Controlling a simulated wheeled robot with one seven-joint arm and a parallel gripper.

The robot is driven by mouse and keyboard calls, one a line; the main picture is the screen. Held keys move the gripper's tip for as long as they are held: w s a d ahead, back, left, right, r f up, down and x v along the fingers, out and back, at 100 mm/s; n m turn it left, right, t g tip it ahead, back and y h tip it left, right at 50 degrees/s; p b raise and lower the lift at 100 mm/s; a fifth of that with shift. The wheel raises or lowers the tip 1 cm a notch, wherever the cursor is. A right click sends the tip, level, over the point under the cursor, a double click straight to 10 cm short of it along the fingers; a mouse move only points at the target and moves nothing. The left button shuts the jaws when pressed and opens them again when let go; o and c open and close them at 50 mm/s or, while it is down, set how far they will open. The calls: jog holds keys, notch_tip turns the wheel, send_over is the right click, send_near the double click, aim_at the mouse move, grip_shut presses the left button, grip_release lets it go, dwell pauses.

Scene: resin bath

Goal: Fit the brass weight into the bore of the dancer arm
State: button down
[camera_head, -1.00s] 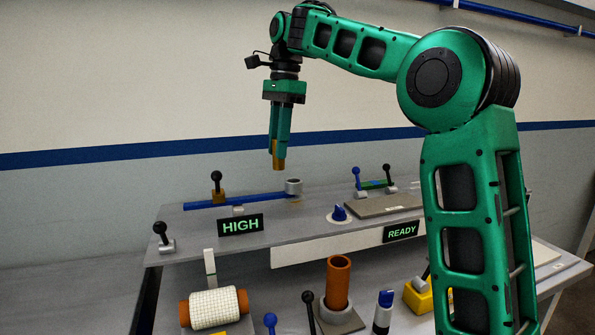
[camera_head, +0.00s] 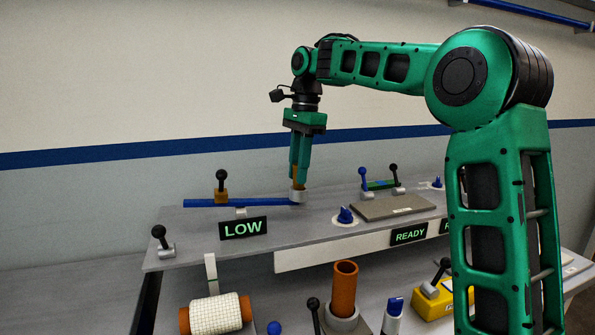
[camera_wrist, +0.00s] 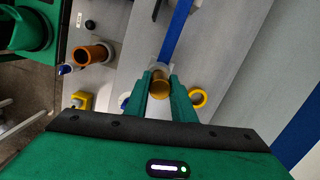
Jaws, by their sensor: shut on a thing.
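My gripper (camera_head: 299,184) points straight down and is shut on the brass weight (camera_head: 295,177). In the wrist view the brass weight (camera_wrist: 160,88) sits between the two green fingers. The blue dancer arm (camera_head: 240,202) lies along the back of the raised shelf, with a grey bore ring (camera_head: 298,196) at its right end. The weight's lower end is at the ring's mouth. The fingers and weight partly hide the bore, so I cannot tell how deep the weight is. The blue arm also shows in the wrist view (camera_wrist: 177,32).
A sign (camera_head: 243,228) reads LOW. A lever with a brown block (camera_head: 221,193) stands behind the blue arm. A grey plate (camera_head: 392,205) and a blue knob (camera_head: 345,215) lie to the right. A yellow ring (camera_wrist: 198,98) is beside the fingers in the wrist view.

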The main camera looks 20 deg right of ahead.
jog(key=c, duration=1.5)
grip_release()
jog(key=shift+r, duration=0.15)
jog(key=r, duration=0.4)
jog(key=d+r, duration=0.1)
jog(key=r, duration=0.6)
jog(key=shift+w+d+r, duration=0.15)
jog(key=shift+r, duration=0.25)
jog(key=s+d+f+n+h, duration=0.1)
jog(key=s+d+f+n, duration=0.2)
jog(key=s+d+f, duration=0.6)
jog(key=s+d+f+n+h, duration=0.1)
jog(key=s+d+f+n, duration=0.25)
jog(key=s+f, duration=0.55)
jog(key=s+d+f+n, duration=0.1)
jog(key=s+f, duration=0.3)
jog(key=s, duration=0.3)
jog(key=s+d+f+n, duration=0.1)
jog(key=s+f, duration=0.4)
jog(key=s, duration=0.2)
jog(key=s+d+f+n, duration=0.1)
jog(key=s+f, duration=0.4)
jog(key=s, duration=0.2)
jog(key=shift+s+d+f+y, duration=0.2)
jog(key=shift+s+d+y, duration=0.1)
jog(key=shift+s+y, duration=0.1)
